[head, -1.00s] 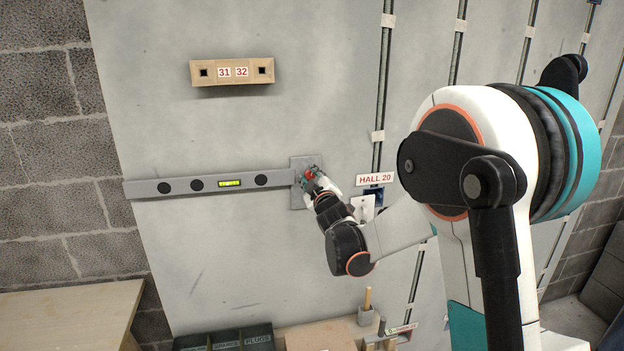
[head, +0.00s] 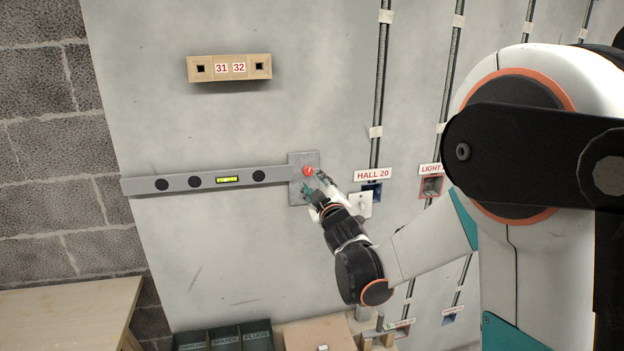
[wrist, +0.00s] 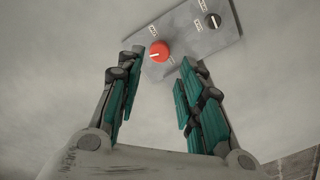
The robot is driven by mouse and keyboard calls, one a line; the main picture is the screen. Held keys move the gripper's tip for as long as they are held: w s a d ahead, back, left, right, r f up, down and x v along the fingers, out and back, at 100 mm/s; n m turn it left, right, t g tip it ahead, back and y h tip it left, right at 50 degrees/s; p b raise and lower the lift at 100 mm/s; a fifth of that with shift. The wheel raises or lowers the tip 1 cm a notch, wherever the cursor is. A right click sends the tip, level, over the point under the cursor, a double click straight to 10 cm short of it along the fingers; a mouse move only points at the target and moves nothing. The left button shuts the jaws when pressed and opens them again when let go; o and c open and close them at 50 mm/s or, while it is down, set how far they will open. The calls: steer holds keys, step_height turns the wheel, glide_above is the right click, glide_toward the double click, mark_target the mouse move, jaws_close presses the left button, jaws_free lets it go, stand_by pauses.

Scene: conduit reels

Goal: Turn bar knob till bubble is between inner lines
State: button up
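The red knob (head: 308,171) with a white pointer line sits on a grey plate (head: 297,158) at the right end of the grey level bar (head: 140,187). In the wrist view the red knob (wrist: 159,51) lies just beyond my open fingertips, nearer the left finger. The yellow-green bubble vial (head: 228,180) is in the bar's middle; the bubble's place between its lines is too small to tell. My gripper (head: 314,184) is open and empty, just below and right of the knob, apart from it. It also shows in the wrist view (wrist: 158,70).
A smaller dark knob (wrist: 212,20) is on the same plate. A wooden block marked 31 32 (head: 230,68) is on the wall above. A HALL 20 sign (head: 373,175) and a white switch plate (head: 361,204) are close on the right. Dark bins (head: 225,338) stand below.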

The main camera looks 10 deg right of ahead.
steer(key=shift+s, duration=2)
steer(key=s+f+m+g, duration=0.2)
steer(key=s+m+g, duration=0.1)
steer(key=s, duration=0.8)
steer(key=s+f+m+g, duration=0.3)
steer(key=s+g, duration=0.1)
steer(key=s, duration=0.8)
steer(key=s+f+m+g+b, duration=0.1)
steer(key=s+f+m+g, duration=0.2)
steer(key=s, duration=0.9)
steer(key=shift+s+g, duration=0.25)
steer(key=shift+g, duration=0.25)
steer(key=shift+o, duration=0.3)
steer(key=shift+f, duration=0.1)
